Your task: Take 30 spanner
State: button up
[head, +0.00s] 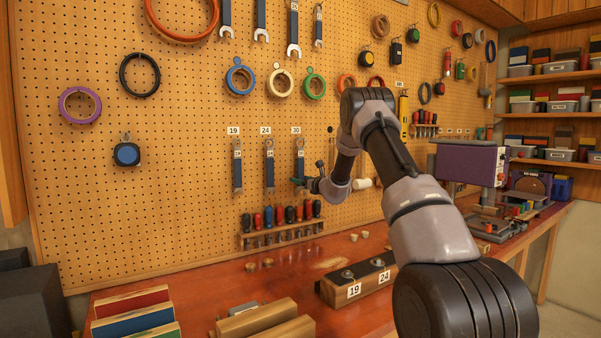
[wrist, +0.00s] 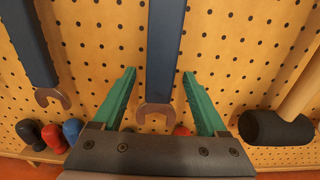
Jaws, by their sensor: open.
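The 30 spanner (head: 301,158), with a blue handle, hangs upright on the pegboard under its 30 label (head: 296,130). In the wrist view its blue handle (wrist: 163,45) and brown open jaw (wrist: 154,112) hang between my green fingers. My gripper (wrist: 159,74) is open, one finger on each side of the spanner and apart from it. In the head view my gripper (head: 303,182) is at the spanner's lower end. The 24 spanner (head: 269,163) and the 19 spanner (head: 237,165) hang to its left; the nearer neighbour also shows in the wrist view (wrist: 30,45).
A hammer with a black head (wrist: 276,128) hangs close on the right in the wrist view. A rack of screwdrivers (head: 283,235) sits just below the spanners. A block labelled 19 and 24 (head: 362,283) stands on the red bench (head: 240,285).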

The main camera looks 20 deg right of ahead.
jog(key=shift+w+a, duration=0.15)
jog(key=shift+w, duration=0.25)
grip_shut()
jog(key=shift+r, duration=0.1)
jog(key=shift+r, duration=0.1)
jog(key=shift+r, duration=0.25)
jog(key=v, duration=1.8)
jog(key=shift+r, duration=0.45)
